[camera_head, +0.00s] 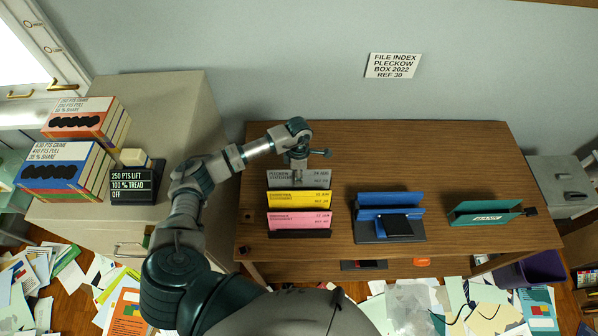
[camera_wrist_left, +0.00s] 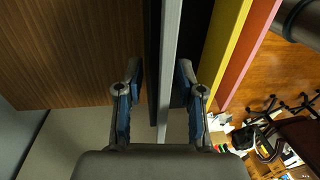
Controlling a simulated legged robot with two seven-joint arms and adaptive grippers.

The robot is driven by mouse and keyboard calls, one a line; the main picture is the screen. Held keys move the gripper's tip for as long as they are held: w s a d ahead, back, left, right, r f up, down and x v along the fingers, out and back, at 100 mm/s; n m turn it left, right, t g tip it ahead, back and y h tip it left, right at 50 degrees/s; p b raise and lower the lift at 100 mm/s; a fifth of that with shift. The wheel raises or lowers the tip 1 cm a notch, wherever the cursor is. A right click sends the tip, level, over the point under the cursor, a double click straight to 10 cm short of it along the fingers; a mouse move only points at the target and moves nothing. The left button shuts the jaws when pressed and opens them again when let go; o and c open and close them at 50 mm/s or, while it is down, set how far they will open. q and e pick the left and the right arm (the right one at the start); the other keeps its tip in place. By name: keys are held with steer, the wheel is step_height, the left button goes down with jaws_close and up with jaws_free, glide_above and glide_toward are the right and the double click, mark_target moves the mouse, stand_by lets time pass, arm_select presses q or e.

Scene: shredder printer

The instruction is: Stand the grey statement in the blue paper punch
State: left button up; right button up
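The grey statement (camera_head: 284,179) stands upright at the back of a dark holder, behind a yellow statement (camera_head: 284,198) and a pink statement (camera_head: 284,219). My left gripper (camera_head: 298,172) is over the grey statement's upper edge, right of its middle. In the left wrist view my left gripper (camera_wrist_left: 162,85) is open, with one finger on each side of the grey statement (camera_wrist_left: 168,60); a gap shows on its left. Contact on the right side is unclear. The blue paper punch (camera_head: 388,199) stands right of the holder, with a black front part. My right gripper is not in view.
A teal device (camera_head: 485,213) stands on the right of the wooden desk (camera_head: 440,160). The desk behind the blue punch is clear. A cabinet (camera_head: 165,105) at left holds boxes and a black sign (camera_head: 131,187). Papers litter the floor.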

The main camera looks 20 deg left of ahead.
arm_select(q)
jaws_close()
jaws_free()
steer(key=shift+r, duration=0.15)
